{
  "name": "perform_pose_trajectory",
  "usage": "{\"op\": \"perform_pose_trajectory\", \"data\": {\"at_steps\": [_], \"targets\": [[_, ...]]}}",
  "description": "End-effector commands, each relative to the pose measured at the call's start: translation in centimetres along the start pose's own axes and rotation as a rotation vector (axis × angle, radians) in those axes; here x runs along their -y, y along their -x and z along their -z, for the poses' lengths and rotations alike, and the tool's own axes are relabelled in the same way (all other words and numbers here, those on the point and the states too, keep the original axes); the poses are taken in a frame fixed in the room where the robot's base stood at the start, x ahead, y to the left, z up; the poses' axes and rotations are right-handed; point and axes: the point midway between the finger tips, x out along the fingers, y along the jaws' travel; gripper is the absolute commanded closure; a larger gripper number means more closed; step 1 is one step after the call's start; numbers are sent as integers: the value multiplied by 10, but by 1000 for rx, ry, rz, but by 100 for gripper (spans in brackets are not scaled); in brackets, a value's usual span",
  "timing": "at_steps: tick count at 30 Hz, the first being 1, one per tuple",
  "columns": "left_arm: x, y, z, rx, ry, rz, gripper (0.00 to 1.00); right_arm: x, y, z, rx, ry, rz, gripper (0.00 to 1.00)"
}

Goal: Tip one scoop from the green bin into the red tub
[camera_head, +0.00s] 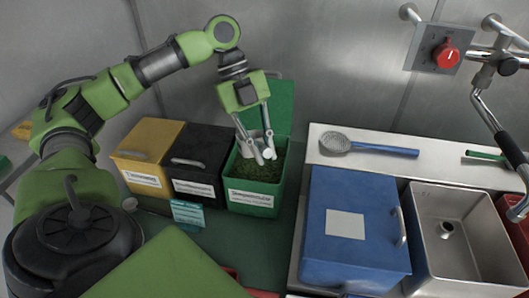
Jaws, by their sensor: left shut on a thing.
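The green bin (254,201) stands open at the back, with its lid (282,108) raised behind it and dark green grainy contents inside. My left gripper (262,156) points down into the bin's mouth. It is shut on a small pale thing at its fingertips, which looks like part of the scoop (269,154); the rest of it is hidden. Red edges (232,274) show at the bottom, mostly behind a green panel of my body; I cannot tell if they are the red tub. My right gripper is not in view.
Closed black (197,160) and yellow (150,150) bins stand left of the green bin. A teal card (187,214) stands in front. To the right are a blue box (350,192), a steel sink (462,240) and a blue-handled strainer (372,148).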

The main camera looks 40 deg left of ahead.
Motion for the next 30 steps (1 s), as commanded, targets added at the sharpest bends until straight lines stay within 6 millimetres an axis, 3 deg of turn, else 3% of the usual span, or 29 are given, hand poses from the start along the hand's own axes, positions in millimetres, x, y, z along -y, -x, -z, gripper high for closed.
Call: {"op": "perform_pose_trajectory", "data": {"at_steps": [14, 30], "targets": [[3, -24, -39, -186, 40, 2, 100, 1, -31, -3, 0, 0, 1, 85], [-3, -66, -63, -180, 36, 2, 100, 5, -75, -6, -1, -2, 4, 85]]}}
